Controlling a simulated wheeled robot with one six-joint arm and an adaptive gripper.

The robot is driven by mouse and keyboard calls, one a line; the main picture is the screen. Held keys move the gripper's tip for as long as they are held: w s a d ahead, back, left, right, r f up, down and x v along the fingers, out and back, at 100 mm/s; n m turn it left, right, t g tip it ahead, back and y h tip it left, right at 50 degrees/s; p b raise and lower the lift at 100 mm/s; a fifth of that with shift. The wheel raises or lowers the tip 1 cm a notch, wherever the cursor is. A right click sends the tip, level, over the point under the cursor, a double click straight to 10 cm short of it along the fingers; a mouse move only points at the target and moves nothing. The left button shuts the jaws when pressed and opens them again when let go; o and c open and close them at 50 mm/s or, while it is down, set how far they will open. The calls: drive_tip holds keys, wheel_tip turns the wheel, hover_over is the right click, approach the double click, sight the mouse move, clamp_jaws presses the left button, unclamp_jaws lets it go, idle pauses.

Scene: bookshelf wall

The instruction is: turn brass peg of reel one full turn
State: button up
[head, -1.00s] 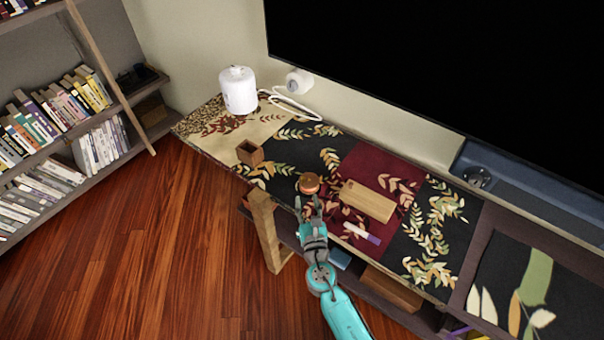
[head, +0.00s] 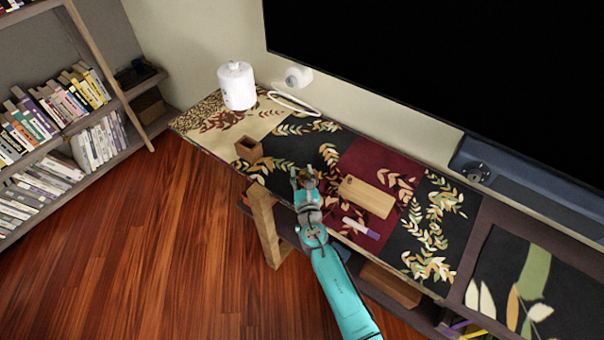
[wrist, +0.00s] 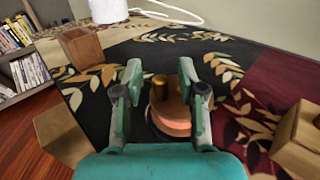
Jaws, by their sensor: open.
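The reel (wrist: 172,118) is a round wooden and orange-brown piece on the black leaf-patterned cloth. Its brass peg (wrist: 160,88) stands up between the fingers of my gripper (wrist: 158,80) in the wrist view. The fingers are open, one on each side of the peg, and I see a gap on both sides. In the head view my gripper (head: 304,176) is over the reel and hides most of it.
A small open wooden box (head: 249,150) stands left of my gripper. A wooden board (head: 367,196) lies to the right, with a purple-and-white marker (head: 361,228) in front. A white canister (head: 237,86) stands at the back left, by a white cable loop (head: 294,104).

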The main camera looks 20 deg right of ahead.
clamp_jaws()
drive_tip(key=shift+a+m+h, duration=0.1)
drive_tip(key=shift+m+h, duration=0.2)
drive_tip(key=shift+h, duration=0.2)
drive_tip(key=m+h, duration=0.1)
drive_tip(key=g+h, duration=0.1)
drive_tip(key=shift+w+m+h, duration=0.3)
drive_tip(key=shift+m, duration=0.1)
drive_tip(key=m+g+h, duration=0.2)
drive_tip(key=h, duration=0.1)
drive_tip(key=w+m+g+h, duration=0.1)
drive_tip(key=m+g+h, duration=0.1)
drive_tip(key=m+h, duration=0.1)
drive_tip(key=shift+r+g+h, duration=0.1)
drive_tip(key=shift+g+h, duration=0.3)
drive_tip(key=shift+h, duration=0.1)
drive_tip(key=shift+w+d+m+g+h, duration=0.1)
drive_tip(key=shift+d+m+g+h, duration=0.1)
drive_tip(key=shift+m+g+h, duration=0.55)
drive_tip(key=shift+w+d+m+g+h, duration=0.15)
drive_tip(key=shift+m+g+h, duration=0.3)
drive_tip(key=shift+m+g, duration=0.6)
drive_tip(key=shift+s+d+m+g+h, duration=0.1)
drive_tip(key=shift+d+m+g+h, duration=0.15)
drive_tip(key=shift+m+g+h, duration=0.6)
drive_tip(key=shift+g, duration=0.75)
